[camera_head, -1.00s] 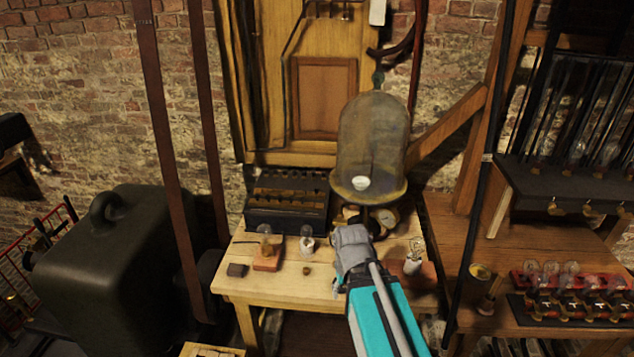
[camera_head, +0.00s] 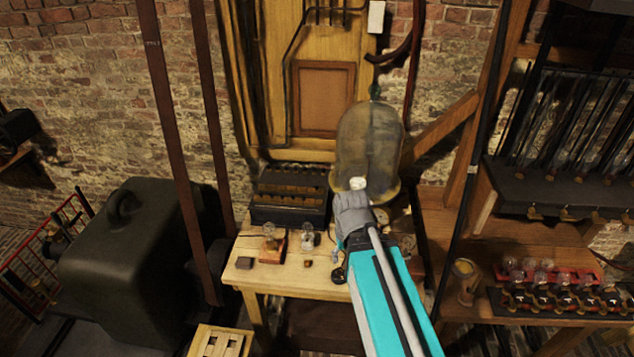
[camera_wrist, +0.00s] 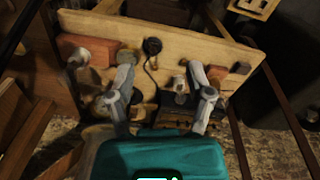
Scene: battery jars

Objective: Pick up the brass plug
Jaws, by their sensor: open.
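The brass plug (camera_head: 307,262) is a small brass-coloured piece near the front edge of the wooden bench (camera_head: 300,283), in front of a small glass bulb (camera_head: 308,236). My gripper (camera_head: 352,205) is to the right of the plug and farther back, in front of the glass bell jar. In the wrist view my gripper (camera_wrist: 161,70) has its two fingers spread, with nothing held between them. The bench top (camera_wrist: 205,50) lies beyond the fingers there. I cannot surely pick out the plug in that dim view.
A bell jar (camera_head: 368,145) stands behind my gripper. A dark slotted box (camera_head: 290,212), a bulb on a reddish block (camera_head: 271,252) and a dark block (camera_head: 245,263) share the bench. A black round piece (camera_head: 339,274) lies right of the plug. Hanging straps (camera_head: 172,120) cross the left.

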